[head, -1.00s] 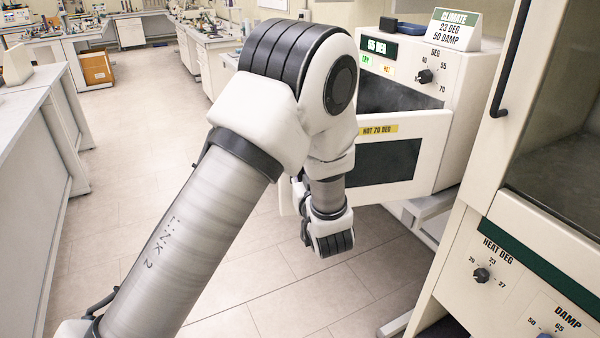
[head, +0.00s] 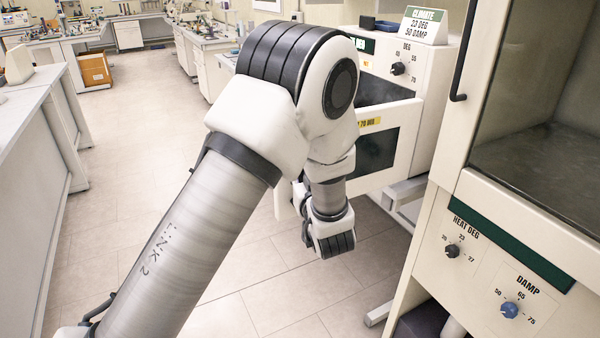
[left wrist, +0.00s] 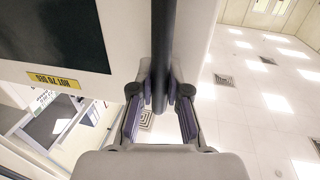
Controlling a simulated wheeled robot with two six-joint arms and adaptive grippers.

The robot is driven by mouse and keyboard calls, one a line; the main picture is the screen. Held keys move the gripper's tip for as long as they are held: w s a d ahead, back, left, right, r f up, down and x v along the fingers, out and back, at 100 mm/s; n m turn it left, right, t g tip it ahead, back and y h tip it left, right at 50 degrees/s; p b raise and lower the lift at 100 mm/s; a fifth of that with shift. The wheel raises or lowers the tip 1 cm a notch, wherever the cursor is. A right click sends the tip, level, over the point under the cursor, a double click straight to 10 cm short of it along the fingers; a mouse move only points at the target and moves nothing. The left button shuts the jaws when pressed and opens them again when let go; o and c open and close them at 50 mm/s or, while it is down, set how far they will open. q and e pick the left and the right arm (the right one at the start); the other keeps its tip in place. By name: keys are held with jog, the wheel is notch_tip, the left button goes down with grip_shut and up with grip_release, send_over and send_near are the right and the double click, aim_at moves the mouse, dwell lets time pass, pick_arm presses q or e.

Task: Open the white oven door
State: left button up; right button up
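The white oven door (head: 404,150) has a dark window and a yellow hot label. It stands partly open, swung out from the white oven (head: 436,98), whose dark inside shows above it. In the left wrist view the door (left wrist: 112,72) fills the upper left, with a dark upright bar handle (left wrist: 163,30) at its edge. My left gripper (left wrist: 160,88) has its fingers on both sides of the handle, and the pads appear closed against it. In the head view my left arm hides the gripper and handle. My right gripper is in neither view.
A climate sign (head: 424,25) and a blue dish stand on the oven. A large cabinet (head: 480,215) with a glass front, dark handle and knobs is close on the right. A bench (head: 30,150) runs along the left. The tiled floor (head: 140,200) between is clear.

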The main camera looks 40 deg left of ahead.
pick_arm(q)
jog(key=o, duration=0.4)
jog(key=shift+c, duration=0.2)
notch_tip(320, 180, up, 10)
jog(key=shift+r, duration=0.1)
dwell(0.4)
